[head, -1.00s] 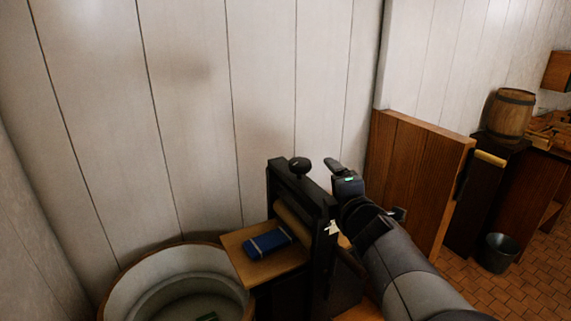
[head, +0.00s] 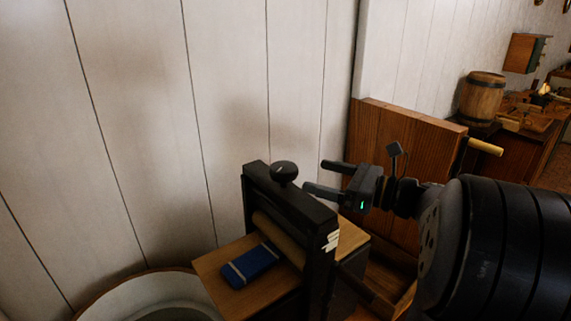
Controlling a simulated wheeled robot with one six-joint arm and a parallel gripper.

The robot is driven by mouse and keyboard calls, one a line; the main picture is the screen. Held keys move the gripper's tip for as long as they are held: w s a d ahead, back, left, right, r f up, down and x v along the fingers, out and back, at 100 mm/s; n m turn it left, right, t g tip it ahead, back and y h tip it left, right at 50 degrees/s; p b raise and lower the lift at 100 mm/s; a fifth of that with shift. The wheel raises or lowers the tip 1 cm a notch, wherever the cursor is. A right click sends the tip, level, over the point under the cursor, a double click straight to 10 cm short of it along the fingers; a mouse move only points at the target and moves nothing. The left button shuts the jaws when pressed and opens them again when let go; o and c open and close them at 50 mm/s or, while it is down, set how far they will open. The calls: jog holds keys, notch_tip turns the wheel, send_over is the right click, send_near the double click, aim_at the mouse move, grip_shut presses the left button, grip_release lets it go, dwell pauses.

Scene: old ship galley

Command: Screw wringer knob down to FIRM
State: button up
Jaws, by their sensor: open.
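The wringer knob (head: 284,172) is a round black knob with a small pale mark, on top of the black wringer frame (head: 291,199). My gripper (head: 312,177) is open and empty, its two fingers pointing left toward the knob. It is to the right of the knob, and a gap shows between the fingertips and the knob. A white mark (head: 332,241) sits on the frame's right post; its details are too small to read. A pale roller (head: 279,239) runs inside the frame.
A blue bundle with pale bands (head: 250,266) lies on the wooden board (head: 211,268) before the roller. A round tub (head: 100,298) stands at lower left. A wooden partition (head: 408,130) rises behind my gripper. A barrel (head: 481,97) stands at far right.

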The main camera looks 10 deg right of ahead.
aim_at(284, 166)
jog(key=p+x, duration=0.2)
jog(key=x, duration=0.7)
jog(key=shift+w+a+p, duration=0.25)
jog(key=shift+a+p, duration=0.05)
jog(key=shift+c, duration=0.2)
jog(key=c, duration=0.9)
jog(key=shift+c, duration=0.2)
jog(key=shift+f+m+t+h+b, duration=0.2)
jog(key=shift+m+t+h+b, duration=0.15)
jog(key=shift+b, duration=0.7)
